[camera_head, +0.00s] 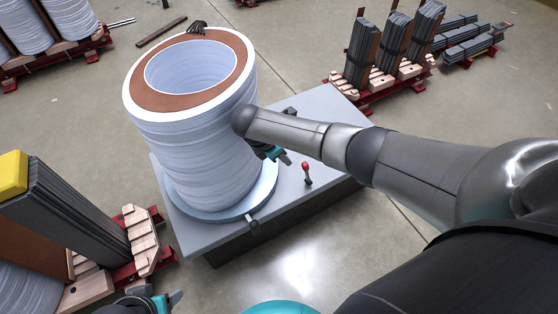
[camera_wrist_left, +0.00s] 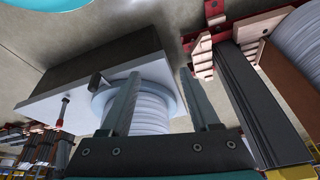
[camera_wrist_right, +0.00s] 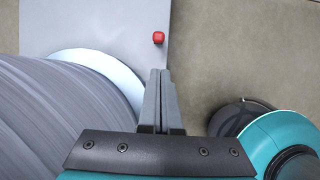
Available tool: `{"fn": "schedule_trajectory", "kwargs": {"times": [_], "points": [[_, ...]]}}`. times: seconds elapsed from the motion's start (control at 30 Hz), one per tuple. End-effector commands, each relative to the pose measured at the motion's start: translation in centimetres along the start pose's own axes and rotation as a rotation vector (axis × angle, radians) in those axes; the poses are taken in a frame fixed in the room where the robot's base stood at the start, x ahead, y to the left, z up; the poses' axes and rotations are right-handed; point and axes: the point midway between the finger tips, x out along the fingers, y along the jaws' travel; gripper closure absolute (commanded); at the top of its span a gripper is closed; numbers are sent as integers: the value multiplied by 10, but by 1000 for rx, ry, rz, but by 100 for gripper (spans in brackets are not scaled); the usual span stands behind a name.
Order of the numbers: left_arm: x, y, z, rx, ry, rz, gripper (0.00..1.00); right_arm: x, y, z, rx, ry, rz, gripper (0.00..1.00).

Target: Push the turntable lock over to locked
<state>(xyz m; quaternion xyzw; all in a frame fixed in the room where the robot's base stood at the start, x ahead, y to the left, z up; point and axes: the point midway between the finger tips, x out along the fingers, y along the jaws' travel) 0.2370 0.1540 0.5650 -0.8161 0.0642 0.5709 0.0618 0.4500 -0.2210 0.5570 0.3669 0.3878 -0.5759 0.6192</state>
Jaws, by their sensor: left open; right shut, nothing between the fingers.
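The turntable lock is a short lever with a red knob (camera_head: 306,168) on the grey platform (camera_head: 325,125), to the right of the turntable (camera_head: 262,200). The red knob also shows in the right wrist view (camera_wrist_right: 158,38), beyond the fingertips, and the lever is in the left wrist view (camera_wrist_left: 65,105). My right gripper (camera_head: 285,158) is shut and empty, between the coil and the lever, partly hidden by my arm; its fingers (camera_wrist_right: 160,75) point towards the knob, seemingly apart from it. My left gripper (camera_wrist_left: 160,75) is open and empty, low at the left in the head view (camera_head: 175,298).
A tall white coil with a brown top ring (camera_head: 235,50) stands on the turntable, close beside my right gripper. A dark clamp (camera_head: 252,224) sits at the turntable's front edge. Racks of dark sheets stand at front left (camera_head: 70,205) and back right (camera_head: 390,45).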

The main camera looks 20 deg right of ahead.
Motion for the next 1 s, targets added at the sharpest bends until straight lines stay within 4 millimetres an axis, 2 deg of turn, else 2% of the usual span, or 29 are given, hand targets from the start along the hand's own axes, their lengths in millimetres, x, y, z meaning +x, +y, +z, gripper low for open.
{"fn": "schedule_trajectory", "kwargs": {"times": [0.17, 0.5, 0.67, 1.0], "points": [[-7, 0, -2, -1, 8, 0, 38, 1, 1, 3, -17, -13, -5, 100], [-34, 0, -14, -1, 67, 0, 38, 29, 0, 2, -14, -12, -6, 100], [-38, 13, -34, 13, 220, 33, 38, 55, 0, 1, -14, -11, -6, 100], [-27, 34, -56, 21, 399, 84, 38, 66, 0, 3, -14, -10, -4, 100]]}}
